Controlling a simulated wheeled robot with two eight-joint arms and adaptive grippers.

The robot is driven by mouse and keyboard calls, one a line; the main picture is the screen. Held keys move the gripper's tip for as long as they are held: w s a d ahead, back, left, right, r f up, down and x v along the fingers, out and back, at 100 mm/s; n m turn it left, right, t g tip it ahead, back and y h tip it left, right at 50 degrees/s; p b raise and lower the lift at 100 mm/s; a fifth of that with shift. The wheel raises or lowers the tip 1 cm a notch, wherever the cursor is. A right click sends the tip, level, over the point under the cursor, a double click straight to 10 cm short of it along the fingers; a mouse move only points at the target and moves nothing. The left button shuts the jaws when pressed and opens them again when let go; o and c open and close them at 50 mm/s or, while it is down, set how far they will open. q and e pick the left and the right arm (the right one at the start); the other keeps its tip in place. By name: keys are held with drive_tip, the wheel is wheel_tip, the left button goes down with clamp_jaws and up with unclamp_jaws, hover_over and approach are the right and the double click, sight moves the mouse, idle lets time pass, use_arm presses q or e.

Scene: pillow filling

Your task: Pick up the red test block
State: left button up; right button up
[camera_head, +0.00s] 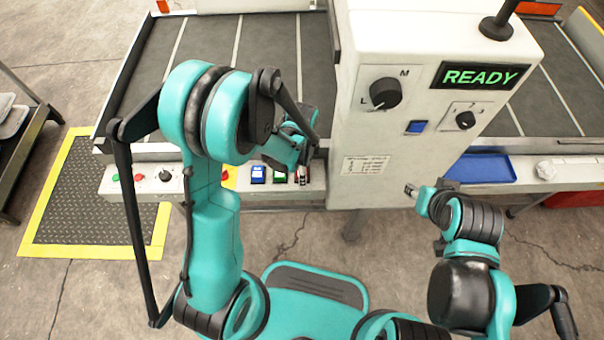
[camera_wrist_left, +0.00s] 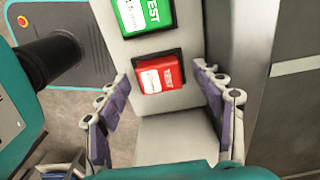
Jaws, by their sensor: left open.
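The red test block (camera_wrist_left: 160,76) sits in a dark-rimmed slot on a pale panel and carries a white label. My left gripper (camera_wrist_left: 160,72) is open and empty, with one finger on each side of the block and a gap to both. In the head view my left gripper (camera_head: 303,163) is over the right end of the row of blocks, and it mostly hides the red block. The green block (camera_wrist_left: 145,14) is just beyond the red one. My right gripper (camera_head: 410,190) is in front of the white cabinet, too small to read.
The panel (camera_head: 233,199) also bears a blue block (camera_head: 258,174), the green block (camera_head: 280,176), knobs and a red button (camera_head: 165,174). The white cabinet (camera_head: 390,150), showing READY, rises close on the right. A blue tray (camera_head: 482,168) lies further right.

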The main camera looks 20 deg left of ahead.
use_arm(q)
drive_tip(key=shift+r, duration=0.1)
drive_tip(key=c, duration=1.3)
drive_tip(key=shift+o, duration=0.2)
